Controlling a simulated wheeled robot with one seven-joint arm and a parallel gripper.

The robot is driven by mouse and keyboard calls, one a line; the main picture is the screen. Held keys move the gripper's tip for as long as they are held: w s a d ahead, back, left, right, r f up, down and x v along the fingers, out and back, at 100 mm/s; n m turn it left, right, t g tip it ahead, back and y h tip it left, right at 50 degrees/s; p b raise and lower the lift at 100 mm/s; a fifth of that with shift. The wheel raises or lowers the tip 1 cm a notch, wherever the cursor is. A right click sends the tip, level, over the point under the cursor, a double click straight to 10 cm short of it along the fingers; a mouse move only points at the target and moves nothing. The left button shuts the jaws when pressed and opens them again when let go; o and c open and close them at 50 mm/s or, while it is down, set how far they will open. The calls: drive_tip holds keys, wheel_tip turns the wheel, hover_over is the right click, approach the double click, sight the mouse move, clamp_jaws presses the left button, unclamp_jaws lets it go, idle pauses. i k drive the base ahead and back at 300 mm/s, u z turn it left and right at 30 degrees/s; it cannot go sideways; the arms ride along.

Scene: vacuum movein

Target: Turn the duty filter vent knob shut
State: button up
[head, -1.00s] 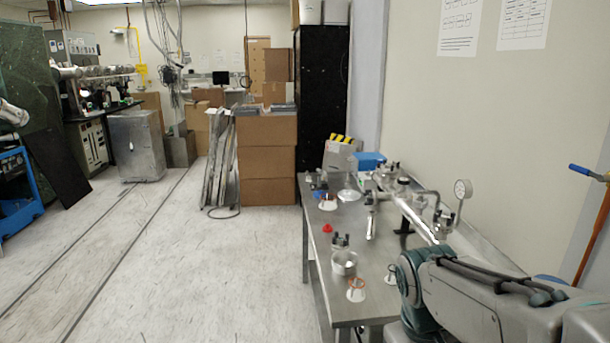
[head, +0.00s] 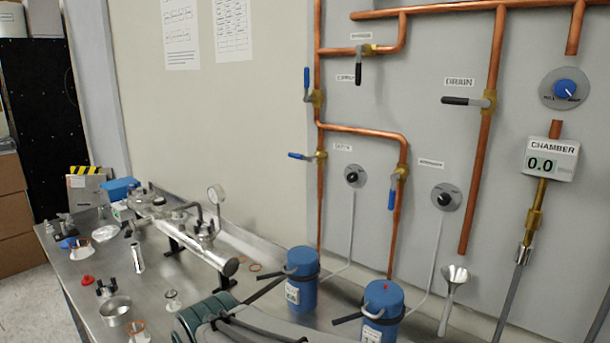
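Two small black vent knobs on round grey plates are on the wall panel in the head view. The left knob (head: 353,175) is under a small label (head: 343,147) that seems to read DUTY. The right knob (head: 444,198) is under a longer label (head: 431,163), too blurred to read surely. From each knob a thin pale line runs down toward a blue filter canister: the left canister (head: 301,272) and the right canister (head: 382,312). How far each knob is turned is too small to tell. My gripper is not in view; only part of my arm shows at the bottom.
Copper pipes (head: 398,220) with black and blue lever valves cover the panel. A blue knob (head: 564,89) and a CHAMBER display (head: 549,160) reading 0.0 are at the right. A steel bench (head: 75,283) with vacuum parts stands at the left, against the wall.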

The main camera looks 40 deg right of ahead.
sight(353, 177)
drive_tip(key=z, duration=1.6)
